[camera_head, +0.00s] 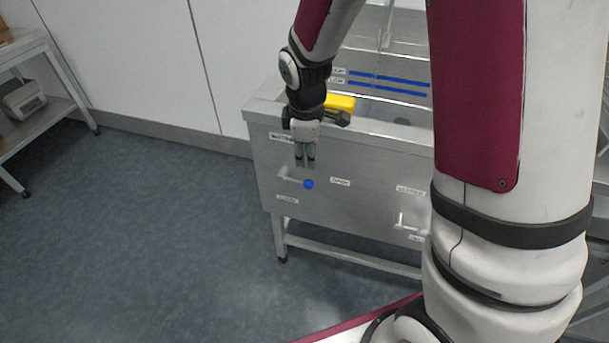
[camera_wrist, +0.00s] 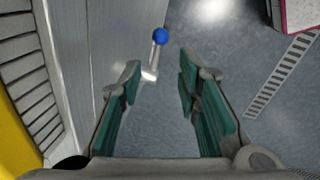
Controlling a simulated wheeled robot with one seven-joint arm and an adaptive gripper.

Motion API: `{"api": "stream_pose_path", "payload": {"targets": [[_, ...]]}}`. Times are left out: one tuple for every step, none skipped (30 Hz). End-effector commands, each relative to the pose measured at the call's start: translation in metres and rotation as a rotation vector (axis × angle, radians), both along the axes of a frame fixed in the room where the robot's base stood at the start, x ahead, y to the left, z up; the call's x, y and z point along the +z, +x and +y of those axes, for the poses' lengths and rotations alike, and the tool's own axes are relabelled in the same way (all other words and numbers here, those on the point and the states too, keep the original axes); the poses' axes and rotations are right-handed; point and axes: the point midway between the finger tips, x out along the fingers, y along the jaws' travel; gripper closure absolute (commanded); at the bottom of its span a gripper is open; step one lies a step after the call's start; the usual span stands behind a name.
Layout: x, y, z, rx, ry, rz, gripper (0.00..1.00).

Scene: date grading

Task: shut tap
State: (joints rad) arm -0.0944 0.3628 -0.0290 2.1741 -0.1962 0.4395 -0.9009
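The tap lever with a blue knob (camera_head: 308,184) sticks out from the front of the metal sink unit (camera_head: 385,180), at the left of its front panel. Its metal arm (camera_head: 290,178) runs roughly level from the panel to the knob in the head view. In the wrist view the blue knob (camera_wrist: 160,36) and the lever arm (camera_wrist: 152,62) show beyond the fingertips, between them. My gripper (camera_head: 305,160) points down just above the lever in the head view. In the wrist view its green-padded fingers (camera_wrist: 160,88) are apart with nothing between the pads. I see no contact with the lever.
A second lever (camera_head: 402,222) is on the panel at the right, partly near my arm. A yellow object (camera_head: 340,102) shows behind my wrist at the basin. Small labels mark the panel. A shelf (camera_head: 40,120) stands far left. The floor (camera_head: 150,230) in front is clear.

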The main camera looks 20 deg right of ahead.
Motion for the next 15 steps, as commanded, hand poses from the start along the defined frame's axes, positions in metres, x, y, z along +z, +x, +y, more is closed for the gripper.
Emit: {"api": "stream_pose_path", "payload": {"targets": [[-0.007, 0.000, 0.000, 0.000, 0.000, 0.003, 0.69], [-0.011, 0.001, -0.001, 0.000, 0.000, 0.004, 0.69], [-0.017, 0.002, -0.001, -0.001, -0.001, 0.005, 0.69], [-0.022, 0.002, -0.002, 0.000, 0.000, 0.004, 0.69], [-0.028, 0.003, -0.002, -0.001, -0.001, 0.006, 0.69], [-0.036, 0.005, -0.003, -0.002, 0.000, 0.006, 0.69], [-0.042, 0.006, -0.003, -0.002, -0.001, 0.006, 0.69], [-0.048, 0.007, -0.004, -0.002, -0.001, 0.007, 0.69], [-0.056, 0.008, -0.004, -0.002, 0.000, 0.006, 0.69], [-0.062, 0.009, -0.005, -0.002, -0.001, 0.007, 0.69], [-0.067, 0.010, -0.005, -0.002, -0.001, 0.005, 0.69], [-0.075, 0.011, -0.006, -0.003, -0.001, 0.006, 0.69], [-0.081, 0.013, -0.007, -0.003, -0.001, 0.005, 0.69], [-0.086, 0.014, -0.007, -0.003, -0.001, 0.005, 0.69], [-0.093, 0.015, -0.008, -0.003, -0.001, 0.005, 0.69]]}}
